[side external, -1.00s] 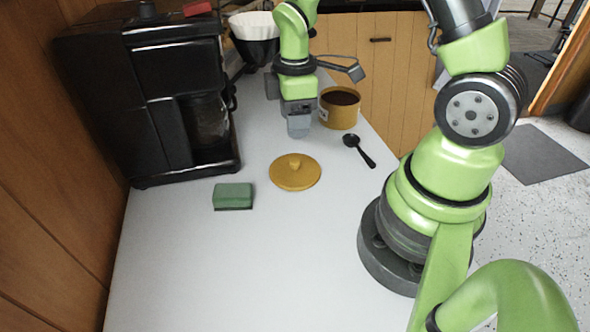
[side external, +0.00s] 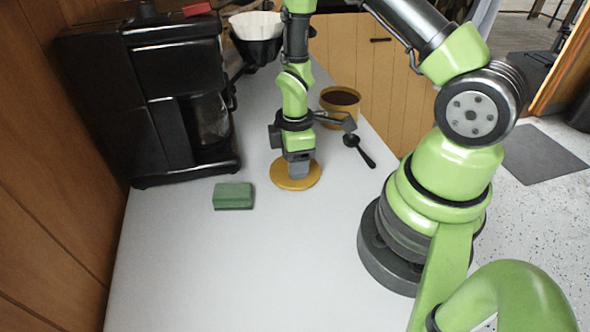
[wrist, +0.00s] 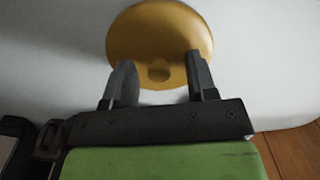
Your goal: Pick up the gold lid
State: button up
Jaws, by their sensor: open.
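The gold lid (side external: 296,184) is a round disc lying flat on the white counter, and it also shows in the wrist view (wrist: 160,28). Its small knob (wrist: 159,71) is visible in the wrist view, in line with the gap between my two fingers. My gripper (side external: 299,174) is over the lid in the side view and hides the knob there. In the wrist view my gripper (wrist: 160,72) is open, with one finger on each side of the knob. I cannot tell whether the fingers touch the lid.
A yellow pot (side external: 340,98) with dark contents stands behind the lid, partly hidden by my wrist. A black spoon (side external: 360,152) lies to the right. A green sponge (side external: 233,195) lies to the left. A black coffee machine (side external: 150,100) stands at the back left. The front counter (side external: 220,270) is clear.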

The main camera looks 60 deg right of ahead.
grip_shut()
jog(key=shift+r, duration=0.1)
